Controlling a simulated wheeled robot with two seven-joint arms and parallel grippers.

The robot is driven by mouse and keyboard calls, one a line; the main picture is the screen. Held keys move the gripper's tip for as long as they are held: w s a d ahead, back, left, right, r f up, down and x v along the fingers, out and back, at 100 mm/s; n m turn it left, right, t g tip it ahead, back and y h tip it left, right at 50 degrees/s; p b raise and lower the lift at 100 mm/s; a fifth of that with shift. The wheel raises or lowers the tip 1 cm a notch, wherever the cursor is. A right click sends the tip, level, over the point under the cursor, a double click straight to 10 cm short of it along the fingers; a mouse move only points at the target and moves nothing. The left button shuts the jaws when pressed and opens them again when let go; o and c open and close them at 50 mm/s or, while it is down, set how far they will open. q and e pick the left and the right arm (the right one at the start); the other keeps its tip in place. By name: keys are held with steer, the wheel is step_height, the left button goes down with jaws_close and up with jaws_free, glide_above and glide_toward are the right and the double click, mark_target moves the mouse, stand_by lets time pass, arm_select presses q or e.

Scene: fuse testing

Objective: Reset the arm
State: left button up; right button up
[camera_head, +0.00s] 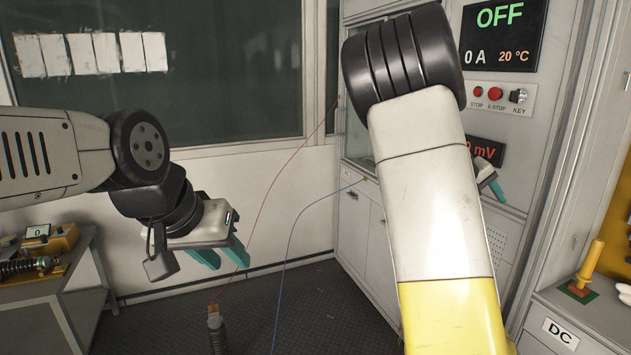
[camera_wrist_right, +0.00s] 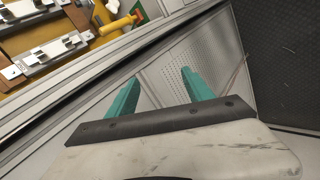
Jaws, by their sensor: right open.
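My left gripper (camera_head: 227,262) hangs at left in the head view, its teal fingers spread apart with nothing between them. My right arm crosses the middle right of the head view and hides most of its own gripper. One teal finger of the right gripper (camera_head: 497,191) shows behind the arm, in front of the grey cabinet. In the right wrist view, the right gripper (camera_wrist_right: 157,80) is open, with no object between its two teal fingers.
The grey test cabinet (camera_head: 368,232) has an OFF display (camera_head: 502,34) and red buttons. A red wire (camera_head: 271,188) and a blue wire (camera_head: 294,225) hang over the dark floor. A DC bench (camera_head: 562,318) with a yellow-handled tool (camera_head: 590,264) stands right; a side table (camera_head: 40,322) stands left.

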steer(key=s+a+f+m+y, duration=0.1)
steer(key=s+a+f+y, duration=0.25)
steer(key=a, duration=0.25)
steer(key=s+a+f+y, duration=0.2)
steer(key=s+a+y, duration=0.2)
steer(key=s+a, duration=0.15)
steer(key=s+a+r+t+y, duration=0.1)
steer(key=s+a+r, duration=0.3)
steer(key=s+a, duration=0.4)
steer(key=s+a+r+t+y, duration=0.2)
steer(key=s+a+r, duration=0.2)
steer(key=s+a, duration=0.4)
steer(key=shift+a+r+n, duration=0.25)
steer(key=shift+r+n, duration=0.05)
steer(key=shift+r, duration=0.05)
